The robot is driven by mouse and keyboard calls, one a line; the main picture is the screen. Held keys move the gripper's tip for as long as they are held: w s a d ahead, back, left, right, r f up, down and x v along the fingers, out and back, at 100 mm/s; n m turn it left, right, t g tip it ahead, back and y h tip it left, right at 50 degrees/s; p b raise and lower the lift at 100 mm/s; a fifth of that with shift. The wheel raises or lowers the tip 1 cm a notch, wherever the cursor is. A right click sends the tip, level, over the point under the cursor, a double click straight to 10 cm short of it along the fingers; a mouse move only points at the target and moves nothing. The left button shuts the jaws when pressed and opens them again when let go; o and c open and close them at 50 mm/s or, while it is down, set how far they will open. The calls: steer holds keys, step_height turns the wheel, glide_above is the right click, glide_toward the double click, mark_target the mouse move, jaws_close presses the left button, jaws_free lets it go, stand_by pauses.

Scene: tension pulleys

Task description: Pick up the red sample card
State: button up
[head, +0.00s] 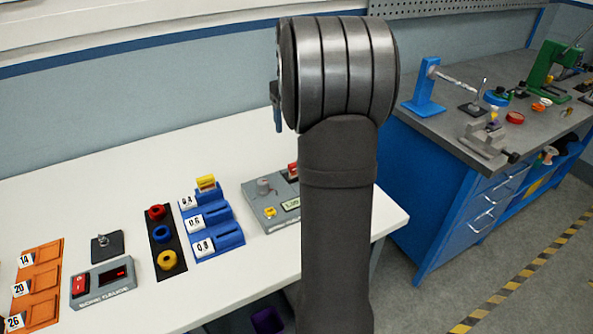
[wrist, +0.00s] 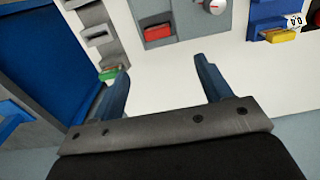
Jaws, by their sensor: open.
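The red sample card (wrist: 158,32) sits in a grey holder (wrist: 139,14) at the top of the wrist view. In the head view a small patch of red (head: 293,168) shows beside my arm, which hides what lies behind it. My gripper (wrist: 160,68) is open and empty, its two blue fingers apart. The red card lies beyond the fingertips, roughly in line with the space between them, and nothing touches it. In the head view only part of a blue finger (head: 278,116) shows left of my wrist.
A green card (wrist: 107,74) in a grey rack is close to the left finger in the wrist view. A yellow card (head: 206,182) stands in the blue rack (head: 228,238). A grey instrument box (head: 262,218) is beside it.

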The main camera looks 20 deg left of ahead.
step_height(320, 180, down, 10)
steer(key=shift+r, duration=0.25)
steer(key=shift+d+f, duration=0.15)
steer(key=shift+f, duration=1.25)
steer(key=shift+d+f, duration=0.15)
steer(key=shift+f, duration=1.2)
steer(key=shift+w, duration=0.1)
steer(key=c, duration=1.1)
